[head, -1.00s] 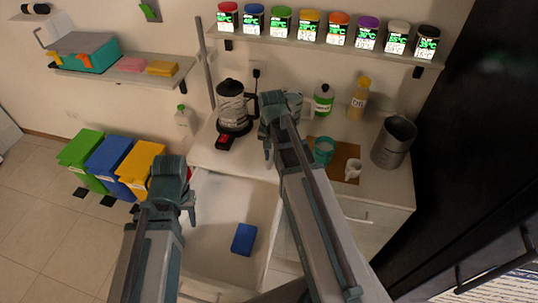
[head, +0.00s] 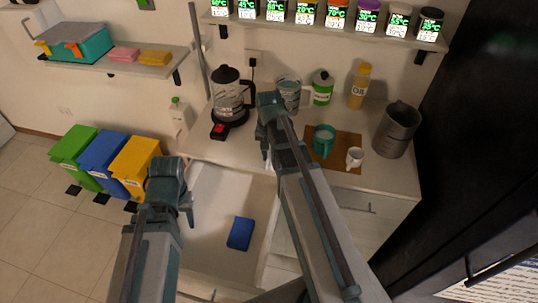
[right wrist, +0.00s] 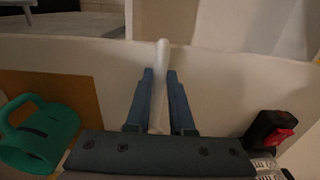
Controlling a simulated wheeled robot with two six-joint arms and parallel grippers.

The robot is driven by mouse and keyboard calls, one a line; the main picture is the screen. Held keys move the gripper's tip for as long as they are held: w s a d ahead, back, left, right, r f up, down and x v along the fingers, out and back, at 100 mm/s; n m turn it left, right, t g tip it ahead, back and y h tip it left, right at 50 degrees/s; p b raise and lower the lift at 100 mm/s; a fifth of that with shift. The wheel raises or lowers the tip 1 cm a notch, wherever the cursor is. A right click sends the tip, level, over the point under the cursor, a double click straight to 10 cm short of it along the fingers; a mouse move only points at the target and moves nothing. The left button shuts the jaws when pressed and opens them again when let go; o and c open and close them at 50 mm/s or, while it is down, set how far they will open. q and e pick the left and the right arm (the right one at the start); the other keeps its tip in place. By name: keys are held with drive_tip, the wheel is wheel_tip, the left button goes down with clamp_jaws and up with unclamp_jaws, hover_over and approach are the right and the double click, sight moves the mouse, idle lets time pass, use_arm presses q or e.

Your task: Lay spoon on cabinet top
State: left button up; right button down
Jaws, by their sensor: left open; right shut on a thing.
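In the right wrist view a pale, rod-like spoon handle (right wrist: 161,62) stands between the fingers of my right gripper (right wrist: 160,72). The gripper is shut on it. The spoon's bowl is not visible. In the head view my right gripper (head: 266,150) is over the front part of the white cabinet top (head: 207,150), and the spoon is hidden there. The cabinet top also fills much of the right wrist view (right wrist: 235,85); I cannot tell whether the spoon touches it.
A teal mug (head: 323,141) and white cup (head: 355,157) are on a brown board. A blue block (head: 240,233) lies in the drawer.

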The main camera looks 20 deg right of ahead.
drive_tip(key=c, duration=0.7)
unclamp_jaws()
drive_tip(key=shift+r, duration=0.15)
wheel_tip(320, 180, up, 14)
drive_tip(key=p, duration=1.4)
drive_tip(key=shift+f, duration=0.2)
